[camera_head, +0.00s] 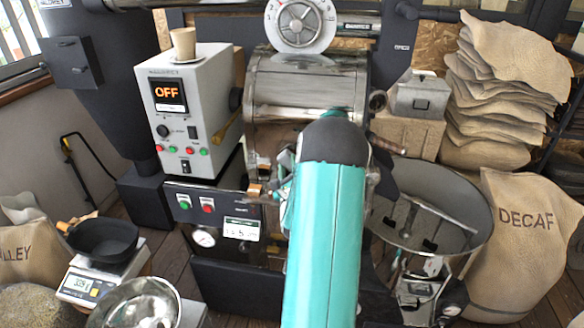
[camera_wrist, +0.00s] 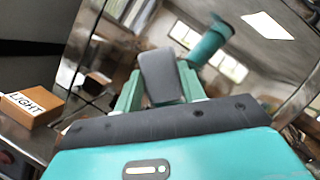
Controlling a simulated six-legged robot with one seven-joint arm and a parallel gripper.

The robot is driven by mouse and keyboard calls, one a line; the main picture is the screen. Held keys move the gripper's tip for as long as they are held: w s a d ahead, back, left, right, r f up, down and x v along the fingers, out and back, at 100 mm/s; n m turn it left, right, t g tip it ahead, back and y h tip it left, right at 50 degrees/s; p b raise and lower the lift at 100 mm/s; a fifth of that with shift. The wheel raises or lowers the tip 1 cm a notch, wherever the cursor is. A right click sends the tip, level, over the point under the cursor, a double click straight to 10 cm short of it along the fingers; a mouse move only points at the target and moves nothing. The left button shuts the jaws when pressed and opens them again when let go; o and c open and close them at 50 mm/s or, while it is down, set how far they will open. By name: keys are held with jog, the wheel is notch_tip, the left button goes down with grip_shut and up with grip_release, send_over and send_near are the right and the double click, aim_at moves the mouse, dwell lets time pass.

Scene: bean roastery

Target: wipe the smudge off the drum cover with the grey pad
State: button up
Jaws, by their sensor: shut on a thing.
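The drum cover (camera_head: 295,85) is a shiny steel curved surface at the middle of the roaster in the head view. It fills much of the wrist view (camera_wrist: 255,65) and mirrors the room and a teal part of my arm. My gripper (camera_wrist: 160,85) is shut on the grey pad (camera_wrist: 160,72), a dark grey block standing up between its green fingers. The pad is in front of the cover; I cannot tell whether it touches. In the head view my teal arm hides the gripper, the pad and the lower right of the cover. I cannot make out the smudge.
A control box (camera_head: 190,110) reading OFF, with a cup (camera_head: 183,43) on top, stands left of the drum. A round cooling tray (camera_head: 440,215) lies right below. A dial (camera_head: 300,22) sits above.

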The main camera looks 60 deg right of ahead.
jog(key=shift+w+a, duration=0.3)
jog(key=shift+w, duration=0.6)
jog(key=shift+w+a, duration=0.3)
jog(key=shift+w, duration=0.55)
jog(key=shift+r, duration=0.8)
jog(key=shift+s+d, duration=0.25)
jog(key=shift+s, duration=0.4)
jog(key=shift+s+d, duration=0.2)
jog(key=shift+s, duration=0.4)
jog(key=shift+s+d, duration=0.25)
jog(key=shift+s, duration=0.4)
jog(key=s+d, duration=0.4)
jog(key=s, duration=0.6)
jog(key=shift+d, duration=0.3)
